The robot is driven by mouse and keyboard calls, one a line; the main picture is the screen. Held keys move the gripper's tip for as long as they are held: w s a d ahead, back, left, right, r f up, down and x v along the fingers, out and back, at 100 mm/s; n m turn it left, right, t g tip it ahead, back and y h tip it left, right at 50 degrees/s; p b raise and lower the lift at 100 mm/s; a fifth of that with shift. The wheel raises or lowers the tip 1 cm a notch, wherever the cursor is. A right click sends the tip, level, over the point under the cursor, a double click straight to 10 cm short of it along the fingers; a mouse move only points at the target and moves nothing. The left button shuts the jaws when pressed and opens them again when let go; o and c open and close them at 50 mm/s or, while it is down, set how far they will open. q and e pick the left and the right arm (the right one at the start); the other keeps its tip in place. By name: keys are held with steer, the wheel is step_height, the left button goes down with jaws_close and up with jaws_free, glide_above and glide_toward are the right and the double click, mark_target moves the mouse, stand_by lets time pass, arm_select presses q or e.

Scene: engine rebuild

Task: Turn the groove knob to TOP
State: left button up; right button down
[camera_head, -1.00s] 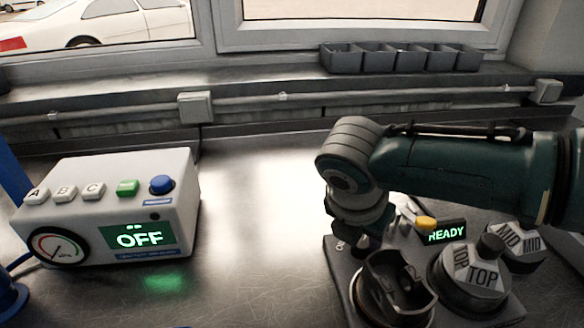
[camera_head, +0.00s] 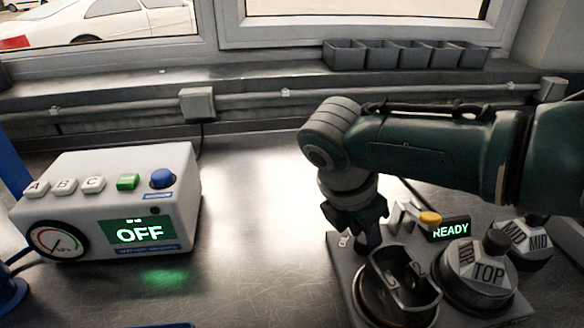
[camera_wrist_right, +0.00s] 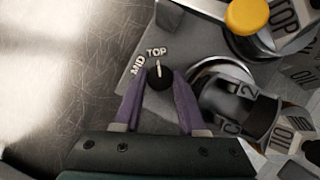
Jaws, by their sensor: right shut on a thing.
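The groove knob (camera_wrist_right: 159,82) is small, round and black with a white pointer line. It sits on a grey plate beside the printed marks MID and TOP. In the right wrist view the pointer line points towards TOP (camera_wrist_right: 157,51). My right gripper (camera_wrist_right: 156,78) has its purple fingers on both sides of the knob and is shut on it. In the head view my right gripper (camera_head: 371,234) reaches down to the left part of the device, and its wrist and fingers hide the knob. My left gripper is not in view.
Right beside the gripper stands an open round metal holder (camera_head: 398,285). A control box (camera_head: 110,200) reading OFF stands left; bare bench lies between.

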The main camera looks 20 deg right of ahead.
steer(key=c, duration=0.7)
jaws_free()
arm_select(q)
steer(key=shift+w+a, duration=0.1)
arm_select(e)
steer(key=shift+o, duration=1.1)
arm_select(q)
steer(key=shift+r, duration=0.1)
